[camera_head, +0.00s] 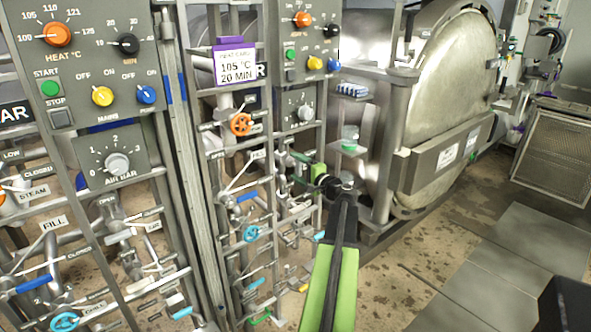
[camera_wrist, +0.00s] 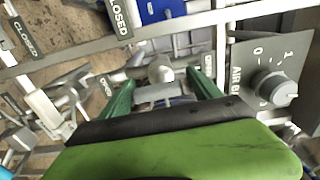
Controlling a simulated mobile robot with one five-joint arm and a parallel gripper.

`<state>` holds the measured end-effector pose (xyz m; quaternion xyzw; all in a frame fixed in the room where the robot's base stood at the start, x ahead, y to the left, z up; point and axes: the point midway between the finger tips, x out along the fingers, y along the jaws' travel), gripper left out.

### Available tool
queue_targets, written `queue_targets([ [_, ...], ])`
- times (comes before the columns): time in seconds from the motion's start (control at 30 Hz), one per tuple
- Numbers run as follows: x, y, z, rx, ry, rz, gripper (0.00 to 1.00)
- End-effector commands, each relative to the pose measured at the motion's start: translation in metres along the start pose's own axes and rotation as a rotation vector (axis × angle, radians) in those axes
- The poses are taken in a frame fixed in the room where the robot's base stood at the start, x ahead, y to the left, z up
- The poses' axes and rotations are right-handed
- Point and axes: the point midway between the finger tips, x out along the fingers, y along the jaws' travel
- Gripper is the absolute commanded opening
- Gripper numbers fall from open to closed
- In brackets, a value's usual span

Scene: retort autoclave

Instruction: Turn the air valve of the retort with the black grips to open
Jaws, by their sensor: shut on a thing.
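My gripper (camera_head: 298,170) reaches into the pipework of the second control panel, below its air dial (camera_head: 304,113). In the wrist view its two green fingers (camera_wrist: 162,80) stand on either side of a grey metal valve part (camera_wrist: 161,94), and they are shut on it. I take this to be the air valve, with a rounded grey end behind it. An OPEN label (camera_wrist: 208,66) is to its right and a CLOSED label (camera_wrist: 118,17) is above left. The AIR BAR dial also shows in the wrist view (camera_wrist: 274,88). I cannot make out black grips there; my gripper hides part of the valve.
The left panel (camera_head: 95,75) has its own dials, pipes and levers. An orange handwheel (camera_head: 240,124) and a blue handwheel (camera_head: 253,233) are left of my gripper. A large round retort door (camera_head: 440,80) stands to the right.

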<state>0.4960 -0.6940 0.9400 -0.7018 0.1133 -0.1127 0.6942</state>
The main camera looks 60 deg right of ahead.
Motion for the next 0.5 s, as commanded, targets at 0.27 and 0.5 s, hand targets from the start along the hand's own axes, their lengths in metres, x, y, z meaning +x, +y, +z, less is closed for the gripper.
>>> queue_targets([
  [0.27, 0.0017, -0.0011, 0.0011, -0.004, -0.003, -0.003, 0.32],
  [0.5, 0.0012, -0.0009, 0.0006, -0.003, -0.002, -0.002, 0.88],
])
